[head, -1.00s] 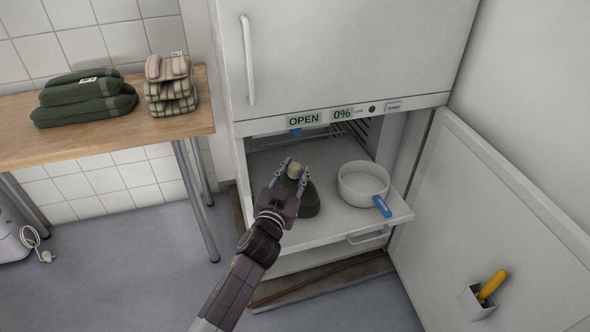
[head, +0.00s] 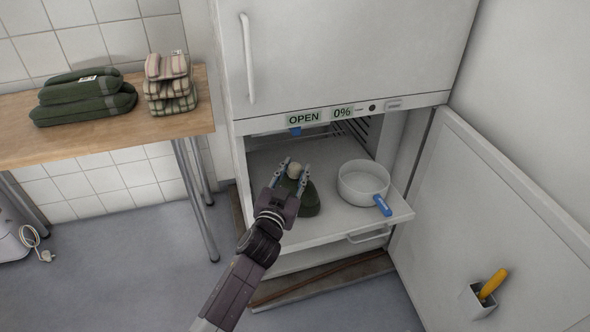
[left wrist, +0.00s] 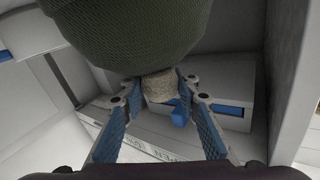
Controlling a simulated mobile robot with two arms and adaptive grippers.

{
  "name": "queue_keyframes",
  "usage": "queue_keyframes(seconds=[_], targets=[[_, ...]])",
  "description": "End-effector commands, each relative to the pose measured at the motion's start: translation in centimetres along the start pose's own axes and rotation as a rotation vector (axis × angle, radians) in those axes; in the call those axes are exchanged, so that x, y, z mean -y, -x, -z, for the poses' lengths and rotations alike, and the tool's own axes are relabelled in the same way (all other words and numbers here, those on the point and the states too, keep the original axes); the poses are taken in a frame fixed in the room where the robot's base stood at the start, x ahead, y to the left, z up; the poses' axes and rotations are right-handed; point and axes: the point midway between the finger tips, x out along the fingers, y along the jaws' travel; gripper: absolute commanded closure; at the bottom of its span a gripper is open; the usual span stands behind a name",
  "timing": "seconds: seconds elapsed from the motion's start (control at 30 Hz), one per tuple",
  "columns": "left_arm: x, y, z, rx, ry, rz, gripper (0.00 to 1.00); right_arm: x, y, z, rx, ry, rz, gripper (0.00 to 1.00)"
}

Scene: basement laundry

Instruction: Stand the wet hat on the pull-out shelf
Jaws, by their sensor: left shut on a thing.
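The wet hat (head: 311,204) is dark green and knitted, with a pale pompom (head: 295,169) on top. It is upright over the left part of the white pull-out shelf (head: 338,226). I cannot tell for sure whether its brim rests on the shelf. My left gripper (head: 293,174) is shut on the pompom. In the left wrist view the hat (left wrist: 130,32) fills the top, and the pompom (left wrist: 159,85) sits between the blue-padded fingers (left wrist: 162,98). The arm hides part of the hat. My right gripper is not in view.
A white pan (head: 362,184) with a blue handle stands on the shelf, right of the hat. The cabinet door (head: 480,215) is open at the right, with a yellow-handled tool in its holder (head: 477,300). A wooden table (head: 75,145) with folded textiles stands left.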

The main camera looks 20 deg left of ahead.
Motion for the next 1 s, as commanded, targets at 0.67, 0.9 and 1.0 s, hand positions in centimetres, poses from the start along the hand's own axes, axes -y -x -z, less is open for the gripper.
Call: queue_keyframes(seconds=[0.67, 0.9, 1.0], targets=[[0.0, 0.8, -0.1, 0.001, 0.001, 0.000, 0.50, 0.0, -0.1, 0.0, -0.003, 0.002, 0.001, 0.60], [-0.1, 4.7, -0.2, 0.002, 0.001, -0.001, 0.50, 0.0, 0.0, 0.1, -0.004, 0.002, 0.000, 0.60], [0.0, 6.6, -0.1, 0.002, 0.001, 0.000, 0.50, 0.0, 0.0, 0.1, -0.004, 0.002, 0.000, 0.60]])
